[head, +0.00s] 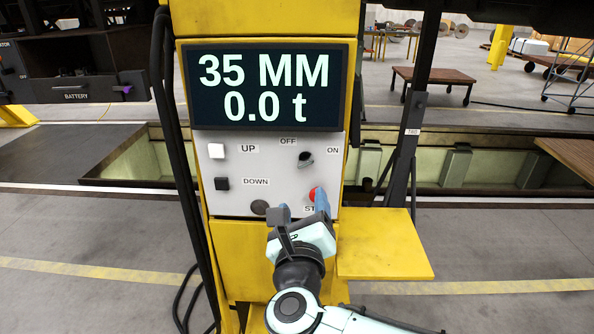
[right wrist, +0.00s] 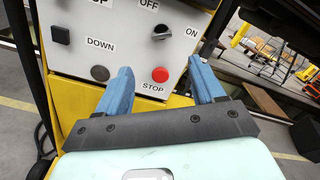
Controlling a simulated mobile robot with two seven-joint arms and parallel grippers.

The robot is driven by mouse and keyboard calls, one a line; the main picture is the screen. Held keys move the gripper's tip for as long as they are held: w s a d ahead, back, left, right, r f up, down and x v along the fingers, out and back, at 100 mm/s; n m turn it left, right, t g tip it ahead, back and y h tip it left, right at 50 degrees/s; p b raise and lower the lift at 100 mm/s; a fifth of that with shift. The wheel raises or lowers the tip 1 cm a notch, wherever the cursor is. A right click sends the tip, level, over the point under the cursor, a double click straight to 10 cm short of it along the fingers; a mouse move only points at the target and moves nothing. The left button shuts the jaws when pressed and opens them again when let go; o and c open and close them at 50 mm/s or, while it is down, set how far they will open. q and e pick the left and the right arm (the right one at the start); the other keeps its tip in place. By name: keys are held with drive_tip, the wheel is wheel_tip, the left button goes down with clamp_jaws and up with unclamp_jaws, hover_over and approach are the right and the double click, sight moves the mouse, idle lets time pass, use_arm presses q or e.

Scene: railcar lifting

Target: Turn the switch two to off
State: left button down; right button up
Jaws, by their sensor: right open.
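A black rotary switch (head: 306,158) sits on the white control panel (head: 232,200) between the printed words OFF, at its upper left, and ON, to its right. It also shows in the right wrist view (right wrist: 161,33), where its handle lies roughly sideways, towards ON. No number two is readable beside it. My right gripper (head: 303,208) is open in front of the lower panel, below the switch and apart from it. In the right wrist view its blue fingers (right wrist: 160,70) stand spread with nothing between them. My left gripper is not in view.
A red STOP button (right wrist: 160,75) is close ahead of my right fingers; a dark round part (head: 260,207) is left of it. White UP (head: 216,151) and black DOWN (head: 221,184) buttons are at left. A yellow shelf (head: 385,250) juts out at right. A display reads 35 MM, 0.0 t.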

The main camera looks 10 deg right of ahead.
sight(306, 165)
drive_tip(key=p+x, duration=0.2)
drive_tip(key=x, duration=1.1)
drive_tip(key=shift+w+d+p, duration=0.1)
drive_tip(key=shift+d+p, duration=0.1)
drive_tip(key=shift+p, duration=0.2)
drive_tip(key=c, duration=1.1)
